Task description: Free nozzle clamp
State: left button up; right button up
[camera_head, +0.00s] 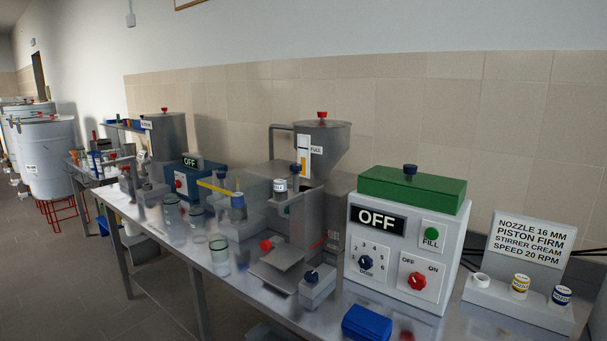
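A filling machine with a steel hopper (322,140) and a red-knobbed lid stands mid-bench. On its front are a small jar-like part with a dark band (280,188), a dark-blue-topped post (295,172) and a red knob (266,245). I cannot tell which part is the nozzle clamp. A grey block with a dark blue knob (316,287) stands in front of the machine. The sign (530,238) reads nozzle 16 mm, piston firm, stirrer cream, speed 20 rpm. Neither of my grippers is in view.
The control box (377,240) reads OFF, with a green FILL button and red switch. A blue box (366,323) lies at the front edge. Rings (520,286) sit below the sign. Glass jars (219,255) stand left of the machine. White tanks (46,160) stand far left.

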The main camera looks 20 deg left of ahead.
aim_at(295, 168)
jog(key=i+j+z, duration=0.15)
jog(key=j+z, duration=0.2)
jog(key=j, duration=0.4)
jog(key=j+z, duration=0.35)
jog(key=j, duration=0.45)
jog(key=j+z, duration=0.35)
jog(key=j, duration=0.45)
